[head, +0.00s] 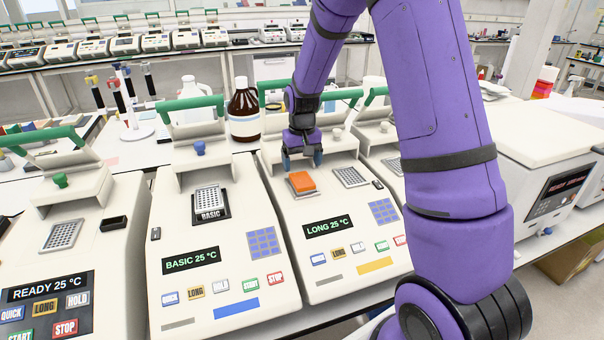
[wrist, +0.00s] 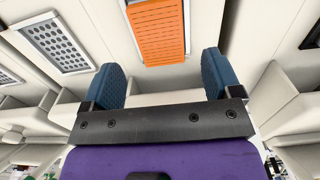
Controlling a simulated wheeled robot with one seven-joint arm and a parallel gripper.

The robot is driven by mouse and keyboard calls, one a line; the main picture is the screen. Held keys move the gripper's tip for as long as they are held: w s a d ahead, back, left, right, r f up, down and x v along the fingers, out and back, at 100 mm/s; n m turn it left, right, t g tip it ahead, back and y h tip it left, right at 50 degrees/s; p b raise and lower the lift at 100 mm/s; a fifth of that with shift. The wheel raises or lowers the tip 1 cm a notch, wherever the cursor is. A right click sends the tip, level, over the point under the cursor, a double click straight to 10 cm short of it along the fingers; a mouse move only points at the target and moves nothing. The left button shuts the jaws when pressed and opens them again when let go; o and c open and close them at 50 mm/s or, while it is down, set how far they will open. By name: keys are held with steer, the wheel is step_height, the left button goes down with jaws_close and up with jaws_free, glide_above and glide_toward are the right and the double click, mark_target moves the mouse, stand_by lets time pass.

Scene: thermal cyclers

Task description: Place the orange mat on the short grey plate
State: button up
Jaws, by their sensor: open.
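The orange mat (head: 302,182) lies flat in a grey frame or plate on the left side of the LONG cycler's top; in the wrist view the mat (wrist: 158,30) is ahead of the fingertips. My gripper (head: 302,160) is open and empty, just behind the mat and apart from it, with its blue fingers (wrist: 161,78) spread about as wide as the mat. A grey holed plate (head: 350,177) sits to the mat's right on the same cycler; it also shows in the wrist view (wrist: 60,42). I cannot tell which plate is the short one.
The BASIC cycler (head: 210,280), with a raised grey plate (head: 209,201), stands to the left. The READY cycler (head: 50,270) is farther left. Open lids with green handles (head: 190,103) rise behind. A brown bottle (head: 243,110) stands behind the BASIC and LONG cyclers.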

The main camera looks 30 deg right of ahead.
mark_target(302, 179)
steer(key=s+a+r+t, duration=0.15)
steer(key=s+r, duration=0.35)
steer(key=r, duration=0.9)
steer(key=s+a+r+t, duration=0.1)
steer(key=s+a+r, duration=0.1)
steer(key=s, duration=0.7)
steer(key=s+a+r+n+t, duration=0.1)
steer(key=s+r, duration=0.3)
steer(key=s, duration=0.4)
steer(key=s+a+r+n+t, duration=0.1)
steer(key=s+a+r, duration=0.2)
steer(key=s, duration=0.6)
steer(key=shift+s+a+r+t, duration=0.3)
steer(key=shift+a+r+t, duration=0.05)
steer(key=shift+r, duration=0.05)
